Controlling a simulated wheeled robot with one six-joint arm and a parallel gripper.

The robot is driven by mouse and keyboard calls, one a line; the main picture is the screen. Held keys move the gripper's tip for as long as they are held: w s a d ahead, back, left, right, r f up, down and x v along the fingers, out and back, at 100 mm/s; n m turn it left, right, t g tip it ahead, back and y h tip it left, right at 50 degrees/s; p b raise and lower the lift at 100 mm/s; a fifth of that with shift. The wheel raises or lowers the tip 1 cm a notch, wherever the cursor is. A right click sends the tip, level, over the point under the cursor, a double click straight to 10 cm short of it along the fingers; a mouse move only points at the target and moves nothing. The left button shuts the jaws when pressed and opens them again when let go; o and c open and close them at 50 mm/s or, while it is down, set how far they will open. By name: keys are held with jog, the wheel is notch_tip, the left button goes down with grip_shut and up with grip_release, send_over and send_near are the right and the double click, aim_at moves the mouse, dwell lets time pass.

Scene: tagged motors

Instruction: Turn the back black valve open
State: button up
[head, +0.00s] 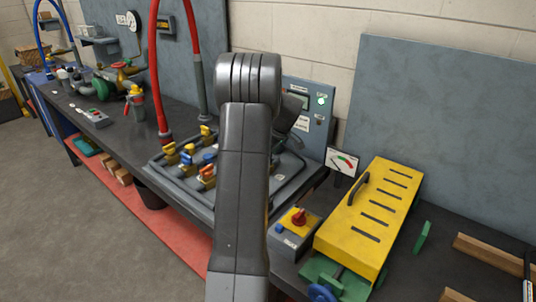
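A black tray (192,192) on the workbench holds several small brass fittings with coloured handles. Yellow handles (170,149), a blue handle (187,157) and an orange handle (207,170) show to the left of my arm. I cannot make out a black valve; the right part of the tray is partly covered by my arm. A dark grey shape (288,117) shows just right of my arm's upper joint, and I cannot tell what it is. My gripper is hidden behind my arm.
A grey control panel (316,97) with a green light stands behind the tray. A yellow slotted box (368,220) and a red-knob switch box (296,222) are at the right. Red hoses (154,75) rise at the left. A green-and-red apparatus (119,76) stands farther left.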

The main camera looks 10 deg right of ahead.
jog(key=v, duration=1.4)
jog(key=shift+f, duration=0.2)
jog(key=x, duration=1.3)
jog(key=shift+w+a+f, duration=0.1)
jog(key=shift+w+f, duration=0.05)
jog(key=shift+f, duration=0.1)
